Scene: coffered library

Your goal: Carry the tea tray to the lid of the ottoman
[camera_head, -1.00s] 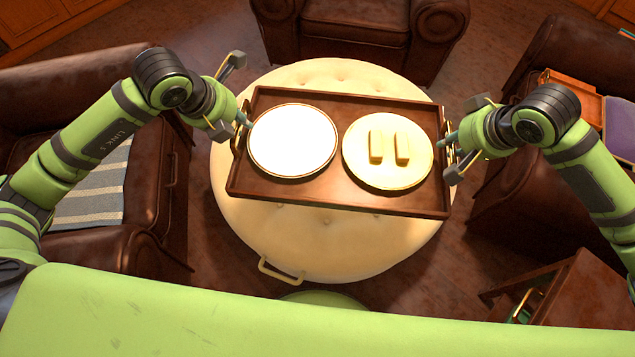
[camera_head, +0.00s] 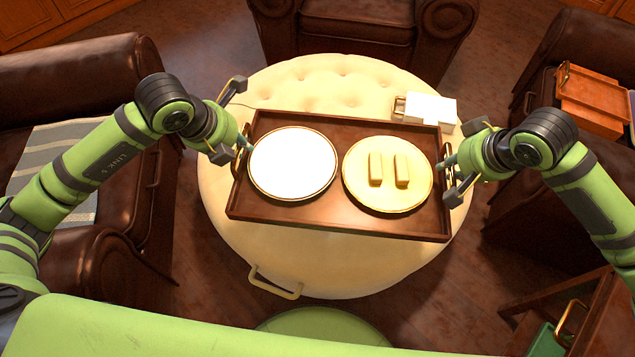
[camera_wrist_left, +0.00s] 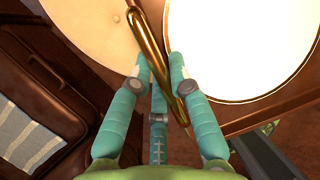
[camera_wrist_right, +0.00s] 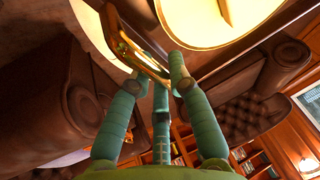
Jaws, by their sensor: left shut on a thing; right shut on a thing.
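The dark wooden tea tray (camera_head: 340,220) is held over the round cream ottoman (camera_head: 300,270) in the head view. I cannot tell whether its underside touches the lid. A white round plate (camera_head: 293,163) and a cream plate (camera_head: 388,198) with two bar-shaped pieces (camera_head: 388,169) lie on it. My left gripper (camera_head: 238,150) is shut on the left brass handle, which shows in the left wrist view (camera_wrist_left: 150,45). My right gripper (camera_head: 447,168) is shut on the right brass handle, seen in the right wrist view (camera_wrist_right: 140,55). The tray looks about level.
A white box-like object (camera_head: 430,108) lies on the ottoman's far right, just behind the tray. A brass loop handle (camera_head: 272,285) sticks out at the ottoman's near side. Leather armchairs stand left (camera_head: 95,260), behind (camera_head: 365,30) and right (camera_head: 520,150).

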